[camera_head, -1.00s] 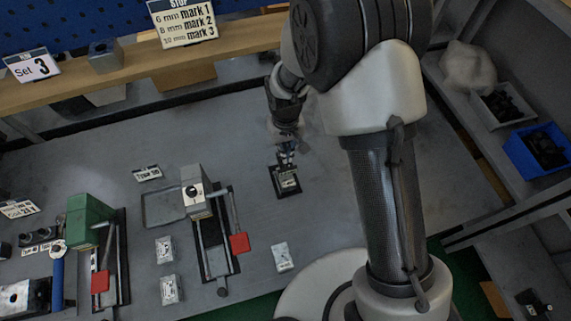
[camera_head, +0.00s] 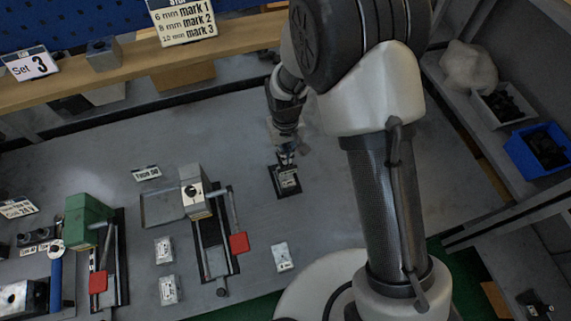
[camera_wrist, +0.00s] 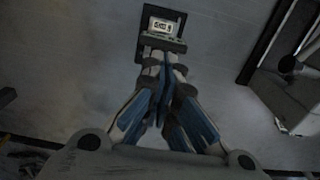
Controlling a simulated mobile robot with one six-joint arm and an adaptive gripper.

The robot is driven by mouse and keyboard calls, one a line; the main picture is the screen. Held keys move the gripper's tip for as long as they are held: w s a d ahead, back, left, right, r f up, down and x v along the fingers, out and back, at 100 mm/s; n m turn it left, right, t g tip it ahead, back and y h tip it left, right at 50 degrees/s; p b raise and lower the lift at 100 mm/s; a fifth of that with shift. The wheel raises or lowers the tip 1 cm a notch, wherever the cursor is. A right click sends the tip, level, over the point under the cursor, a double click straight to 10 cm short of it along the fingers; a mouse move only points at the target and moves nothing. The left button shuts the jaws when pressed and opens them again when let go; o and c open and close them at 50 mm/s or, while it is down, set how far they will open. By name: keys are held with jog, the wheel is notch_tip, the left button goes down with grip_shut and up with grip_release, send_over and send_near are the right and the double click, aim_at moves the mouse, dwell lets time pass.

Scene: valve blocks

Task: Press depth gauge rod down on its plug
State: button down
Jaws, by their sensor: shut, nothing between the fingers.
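The depth gauge (camera_head: 286,183) is a small dark block with a light readout face, standing on the grey table right of centre. In the wrist view the gauge's readout (camera_wrist: 161,27) is at top centre in a dark frame, its figures too small to read surely. My gripper (camera_head: 287,157) points down just above or at the gauge's far side. In the wrist view my gripper (camera_wrist: 163,62) is shut and empty, its fingertips overlapping the gauge's near edge. The rod and plug are hidden or too small to tell apart, and I cannot tell whether the fingertips touch them.
A clamp with a red handle (camera_head: 239,243) stands left of the gauge, and a green-blocked clamp (camera_head: 88,222) further left. A blue bin (camera_head: 538,150) is on the right shelf. The table behind the gauge is mostly clear.

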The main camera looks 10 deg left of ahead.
jog(key=shift+f+b, duration=0.85)
jog(key=shift+f, duration=0.35)
dwell(0.4)
jog(key=shift+r, duration=0.1)
dwell(0.8)
jog(key=shift+r+p, duration=1.05)
jog(key=shift+r, duration=0.55)
